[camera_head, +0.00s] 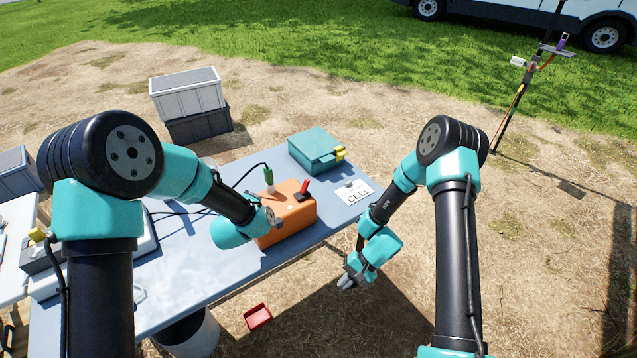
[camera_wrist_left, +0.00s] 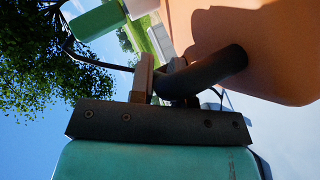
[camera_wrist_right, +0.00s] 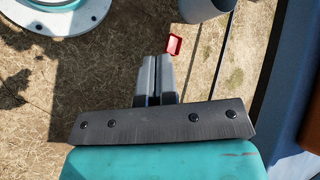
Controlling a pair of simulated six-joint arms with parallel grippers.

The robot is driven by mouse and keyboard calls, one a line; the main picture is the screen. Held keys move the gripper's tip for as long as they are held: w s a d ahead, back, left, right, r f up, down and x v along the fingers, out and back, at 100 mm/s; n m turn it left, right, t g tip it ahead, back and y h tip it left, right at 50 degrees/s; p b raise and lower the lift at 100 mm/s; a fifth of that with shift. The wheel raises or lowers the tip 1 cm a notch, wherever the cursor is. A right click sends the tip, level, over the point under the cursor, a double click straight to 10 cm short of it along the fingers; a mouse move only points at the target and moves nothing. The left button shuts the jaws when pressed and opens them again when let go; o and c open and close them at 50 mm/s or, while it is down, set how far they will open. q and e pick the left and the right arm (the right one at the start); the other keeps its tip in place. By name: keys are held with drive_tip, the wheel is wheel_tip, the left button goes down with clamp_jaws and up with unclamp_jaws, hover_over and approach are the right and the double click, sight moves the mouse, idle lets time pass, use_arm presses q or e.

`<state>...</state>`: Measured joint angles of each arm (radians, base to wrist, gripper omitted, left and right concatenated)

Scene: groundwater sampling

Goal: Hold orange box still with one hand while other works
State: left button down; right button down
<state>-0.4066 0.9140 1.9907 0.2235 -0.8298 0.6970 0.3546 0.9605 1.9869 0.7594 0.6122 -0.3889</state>
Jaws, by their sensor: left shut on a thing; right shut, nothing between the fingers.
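The orange box (camera_head: 293,213) stands on the blue-grey table, near its right edge, with a red lever (camera_head: 303,188) and a green-topped connector (camera_head: 268,176) on it. In the left wrist view the box (camera_wrist_left: 275,50) fills the upper right, and a dark round handle (camera_wrist_left: 217,69) sticks out of it. My left gripper (camera_wrist_left: 160,75) is shut on that handle; its fingers are partly hidden by it. In the head view my left wrist hides the box's left end. My right gripper (camera_head: 348,281) is shut and empty, off the table's edge, apart from the box. Its closed fingers show in the right wrist view (camera_wrist_right: 158,58).
A teal case (camera_head: 313,148) stands behind the box. A white CELL card (camera_head: 354,191) lies to its right. A black cable runs to the connector. A red tray (camera_head: 257,317) and a grey bucket (camera_head: 188,335) are on the ground. Open ground lies right of the table.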

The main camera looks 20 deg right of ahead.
drive_tip(key=w+d+r+m+t+y, duration=0.1)
drive_tip(key=w+d+r+t+y, duration=0.3)
drive_tip(key=w+r, duration=0.4)
drive_tip(key=w+d+r+m+t+y, duration=0.1)
drive_tip(key=w+d+r+t+y, duration=0.3)
drive_tip(key=w+d+r+t, duration=0.3)
drive_tip(key=w+r+t, duration=0.1)
drive_tip(key=w, duration=0.4)
drive_tip(key=shift+w+y, duration=0.4)
approach(305, 186)
drive_tip(key=w+a+r, duration=0.3)
drive_tip(key=w+a, duration=0.1)
drive_tip(key=shift+w, duration=0.35)
